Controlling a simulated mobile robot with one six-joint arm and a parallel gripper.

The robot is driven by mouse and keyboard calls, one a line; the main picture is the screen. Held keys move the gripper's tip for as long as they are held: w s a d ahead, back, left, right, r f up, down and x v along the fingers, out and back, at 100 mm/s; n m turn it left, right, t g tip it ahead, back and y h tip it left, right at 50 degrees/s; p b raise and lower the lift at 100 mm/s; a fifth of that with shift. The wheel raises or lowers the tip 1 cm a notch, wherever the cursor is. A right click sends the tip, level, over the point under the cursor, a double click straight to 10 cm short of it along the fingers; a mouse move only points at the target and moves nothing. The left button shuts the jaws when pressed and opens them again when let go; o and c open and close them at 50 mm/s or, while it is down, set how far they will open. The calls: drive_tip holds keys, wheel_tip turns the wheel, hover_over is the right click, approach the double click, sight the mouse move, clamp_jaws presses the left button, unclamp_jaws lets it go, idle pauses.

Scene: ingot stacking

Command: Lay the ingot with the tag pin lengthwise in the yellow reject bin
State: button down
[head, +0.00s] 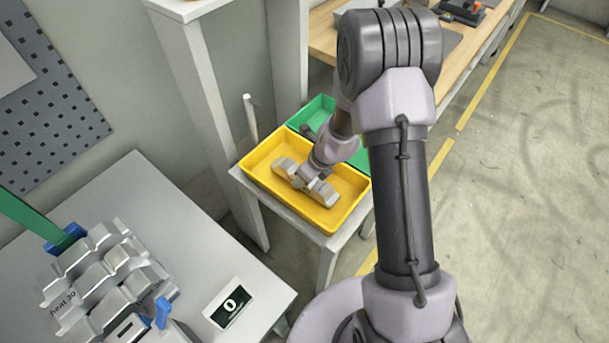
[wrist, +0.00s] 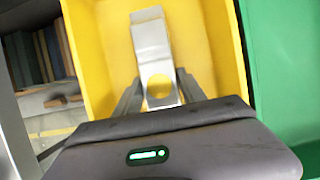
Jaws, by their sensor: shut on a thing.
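The yellow reject bin (head: 264,161) stands on a small white table beside a green bin. A silver ingot (head: 323,192) is at the bin, its long side running along the bin's length in the head view. My gripper (head: 306,181) is shut around the ingot's middle. In the wrist view the ingot (wrist: 151,40) lies between my gripper's fingers (wrist: 158,92), with the yellow bin (wrist: 87,50) around and behind it. I cannot tell whether the ingot touches the bin floor. A tag pin on it cannot be made out.
A green bin (head: 313,110) adjoins the yellow one. Several silver ingots (head: 105,280) are stacked on the near white table (head: 125,180), with blue pieces and a small display (head: 228,303) reading 0. A white post (head: 200,95) stands left of the bins.

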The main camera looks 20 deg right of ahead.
drive_tip(key=shift+f+b, duration=0.25)
drive_tip(key=shift+b, duration=0.05)
idle(0.4)
drive_tip(key=c, duration=0.9)
unclamp_jaws()
drive_tip(key=shift+p+v, duration=0.9)
drive_tip(key=shift+v, duration=0.65)
drive_tip(key=shift+f, duration=0.1)
drive_tip(key=shift+o, duration=0.3)
drive_tip(key=o, duration=0.5)
